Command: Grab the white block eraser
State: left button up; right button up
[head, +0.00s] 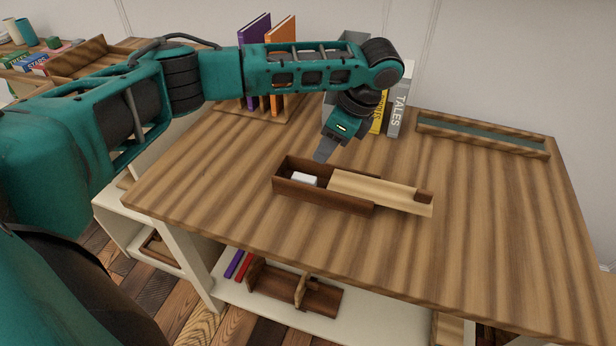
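The white block eraser (304,179) lies inside the left end of a dark wooden box (325,201) on the tabletop. The box's light sliding lid (370,189) is drawn to the right and overhangs the box's right end, leaving the left part uncovered. My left gripper (323,157) points down just behind and above the open part of the box, apart from the eraser. Its fingers show as one grey shape, so I cannot tell whether it is open or shut. My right gripper is not in view.
Books, including a grey one (399,103) and a yellow one (379,112), stand behind my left gripper. Purple and orange books (280,64) stand at the back left. A long shallow tray (483,136) lies at the back right. The tabletop (500,230) right of the box is clear.

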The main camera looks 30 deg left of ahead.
aim_at(304, 177)
pick_arm(q)
jog(key=x, duration=0.4)
jog(key=shift+f, duration=0.2)
jog(key=shift+s+a+f+b, duration=0.1)
jog(key=shift+a+f+b, duration=0.1)
jog(key=shift+b, duration=0.1)
jog(key=shift+f, duration=0.25)
jog(key=b+x, duration=0.1)
jog(key=x, duration=0.2)
jog(key=shift+s+a+f, duration=0.1)
jog(key=shift+a+f, duration=0.15)
jog(key=shift+a, duration=0.05)
jog(key=shift+a+f, duration=0.15)
jog(key=shift+f, duration=0.25)
grip_shut()
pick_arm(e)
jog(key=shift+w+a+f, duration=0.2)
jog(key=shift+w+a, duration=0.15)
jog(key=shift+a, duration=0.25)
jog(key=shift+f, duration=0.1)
